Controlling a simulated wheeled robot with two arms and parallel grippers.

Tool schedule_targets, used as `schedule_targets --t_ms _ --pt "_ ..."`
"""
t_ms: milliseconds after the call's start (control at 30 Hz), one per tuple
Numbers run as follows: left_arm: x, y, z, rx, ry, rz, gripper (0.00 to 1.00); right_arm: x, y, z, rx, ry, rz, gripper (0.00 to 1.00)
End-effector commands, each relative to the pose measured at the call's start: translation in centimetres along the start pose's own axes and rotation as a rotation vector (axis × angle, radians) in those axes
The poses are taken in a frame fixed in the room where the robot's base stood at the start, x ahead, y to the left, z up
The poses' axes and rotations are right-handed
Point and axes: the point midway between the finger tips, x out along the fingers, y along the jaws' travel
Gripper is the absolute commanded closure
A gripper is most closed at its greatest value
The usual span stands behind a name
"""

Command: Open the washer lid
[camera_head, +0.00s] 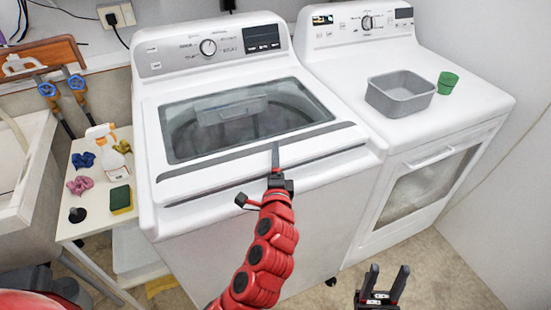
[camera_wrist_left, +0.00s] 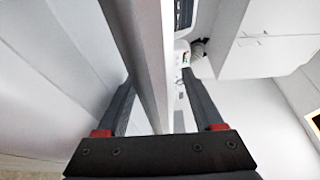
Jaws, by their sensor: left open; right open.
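The white washer (camera_head: 255,215) stands in the middle of the head view. Its lid (camera_head: 180,187) has a dark glass window (camera_head: 240,117) and lies closed, with a grey strip along its front. My left gripper (camera_head: 275,157) is at the middle of the lid's front edge. In the left wrist view the open fingers of the left gripper (camera_wrist_left: 157,77) stand on either side of a long pale edge (camera_wrist_left: 147,60), apparently the lid's; contact is unclear. My right gripper (camera_head: 384,285) is open and empty, low in front of the washer's right side.
A white dryer (camera_head: 440,125) stands at the right, with a grey bin (camera_head: 400,95) and a green cup (camera_head: 447,83) on top. At the left, a small table (camera_head: 82,228) holds a spray bottle (camera_head: 108,150), cloths and a sponge (camera_head: 121,199), beside a sink (camera_head: 25,170).

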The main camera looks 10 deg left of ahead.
Motion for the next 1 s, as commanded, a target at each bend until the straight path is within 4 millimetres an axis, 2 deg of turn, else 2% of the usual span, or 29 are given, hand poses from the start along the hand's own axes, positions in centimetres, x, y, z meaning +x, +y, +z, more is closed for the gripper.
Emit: schedule_targets --t_ms 233,600,1000 --pt "0.03 0.04 0.01 0.0 0.0 0.0 0.33 -0.01 0.0 0.01 0.0 0.0 0.0 0.5" --pt "0.0 0.05 0.02 0.0 -0.001 0.001 1.0 0.0 0.0 0.0 0.0 0.0 0.0 0.5" --pt "0.0 0.05 0.02 0.0 -0.001 0.001 1.0 -0.02 0.0 0.01 0.0 0.0 0.0 0.5"
